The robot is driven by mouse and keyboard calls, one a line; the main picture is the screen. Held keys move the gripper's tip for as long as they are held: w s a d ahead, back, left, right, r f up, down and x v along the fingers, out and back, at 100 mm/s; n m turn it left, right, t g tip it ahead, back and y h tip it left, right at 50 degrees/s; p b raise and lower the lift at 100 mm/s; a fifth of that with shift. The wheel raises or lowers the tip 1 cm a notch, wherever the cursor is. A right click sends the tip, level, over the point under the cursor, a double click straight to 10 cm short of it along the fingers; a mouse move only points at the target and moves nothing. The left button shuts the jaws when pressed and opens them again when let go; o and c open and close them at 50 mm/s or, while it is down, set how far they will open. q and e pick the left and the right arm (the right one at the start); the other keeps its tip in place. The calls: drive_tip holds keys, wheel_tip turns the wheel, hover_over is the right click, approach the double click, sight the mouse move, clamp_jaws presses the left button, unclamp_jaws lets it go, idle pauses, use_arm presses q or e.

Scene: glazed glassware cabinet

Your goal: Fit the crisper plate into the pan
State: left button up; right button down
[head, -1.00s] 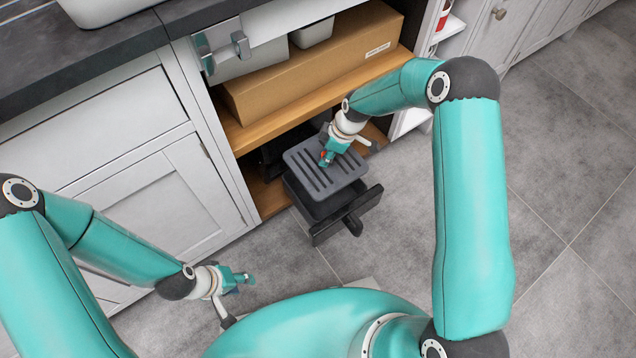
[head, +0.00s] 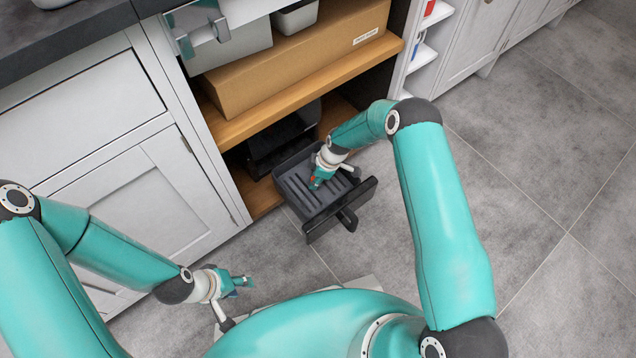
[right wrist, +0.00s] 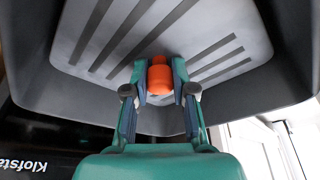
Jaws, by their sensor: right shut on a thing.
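The crisper plate (head: 294,190) is a grey slotted plate with an orange knob (right wrist: 160,78). It lies inside the walls of the dark pan (head: 309,222), which is pulled out low in front of the cabinet. My right gripper (head: 317,182) is over the plate, its fingers shut on the knob in the right wrist view. That view also shows the plate (right wrist: 88,38) framed by the pan's walls (right wrist: 262,92); I cannot tell whether it rests on the pan's floor. My left gripper (head: 242,282) is far from the pan at lower left; its fingertips are too small to read.
The black appliance (head: 280,140) stands behind the pan on the cabinet's bottom board. A wooden shelf (head: 290,101) with a long cardboard box (head: 300,62) is above. A white cabinet door (head: 150,200) is to the left. The grey floor (head: 540,170) at right is clear.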

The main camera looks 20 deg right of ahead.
wheel_tip(320, 180, down, 2)
drive_tip(key=shift+f, duration=0.25)
drive_tip(key=shift+r, duration=0.1)
drive_tip(key=c, duration=1)
unclamp_jaws()
drive_tip(key=shift+o, duration=0.2)
drive_tip(key=shift+d+r, duration=0.1)
drive_tip(key=shift+r, duration=0.2)
drive_tip(key=p+v, duration=0.3)
drive_tip(key=v, duration=0.8)
drive_tip(key=shift+s+d+r, duration=0.1)
drive_tip(key=shift+s+r, duration=0.05)
